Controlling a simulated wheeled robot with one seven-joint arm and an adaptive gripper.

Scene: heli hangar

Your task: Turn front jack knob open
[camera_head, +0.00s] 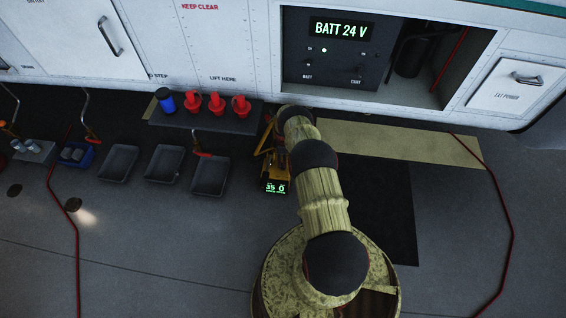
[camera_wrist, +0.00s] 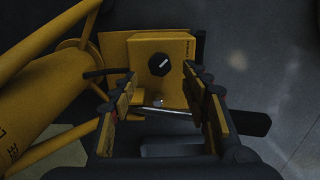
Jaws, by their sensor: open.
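The front jack is a yellow machine; in the head view its yellow body (camera_head: 268,166) stands left of my arm, partly hidden by it. In the wrist view the jack's yellow block (camera_wrist: 178,88) carries a round black knob (camera_wrist: 159,65) with a white pointer line slanting up to the right. My gripper (camera_wrist: 163,86) is open, its fingers either side of the block's lower part in the picture. The knob shows between and beyond the fingertips and nothing is held. In the head view the gripper and knob are not clearly visible.
A lit green display (camera_head: 275,188) is low on the jack. Black trays (camera_head: 164,164) lie on the floor to its left, with red fittings (camera_head: 215,103) on a dark platform behind. A yellow cylinder (camera_wrist: 45,95) and bars lie left in the wrist view. Red cables (camera_head: 507,230) cross the floor.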

